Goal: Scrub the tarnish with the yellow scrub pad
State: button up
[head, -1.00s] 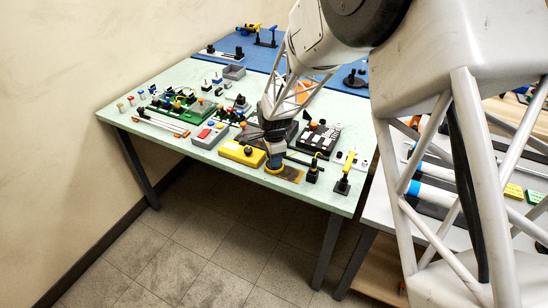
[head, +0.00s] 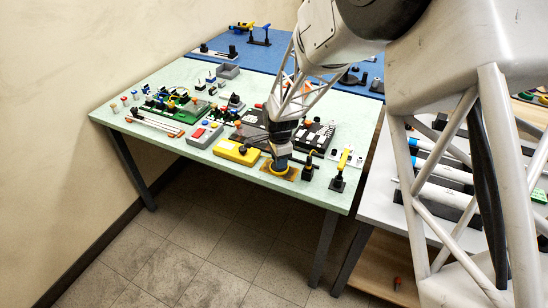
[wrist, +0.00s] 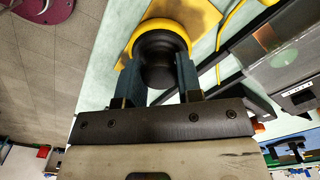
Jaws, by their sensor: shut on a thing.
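My gripper (head: 281,157) points down over the front edge of the pale green table. In the wrist view its two fingers (wrist: 160,72) are shut on the round black knob of the yellow scrub pad (wrist: 183,28). The pad's yellow rim also shows under the gripper in the head view (head: 279,168). The pad is on a brownish-gold plate (head: 266,175), which also shows in the wrist view (wrist: 200,12). The pad and gripper cover the plate's middle, so the tarnish there cannot be told apart.
A yellow box (head: 236,152) stands just left of the gripper. A black holder (head: 308,172) and a yellow-handled tool on a stand (head: 341,168) stand to the right. A black panel (head: 317,135) lies behind. The table's front edge is close to the plate.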

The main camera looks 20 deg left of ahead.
jog(key=shift+d+f, duration=0.1)
jog(key=shift+d, duration=0.25)
jog(key=shift+d, duration=0.1)
jog(key=shift+d, duration=1.6)
jog(key=shift+a, duration=0.15)
jog(key=shift+a, duration=2.1)
jog(key=shift+a, duration=0.15)
jog(key=shift+a, duration=1.6)
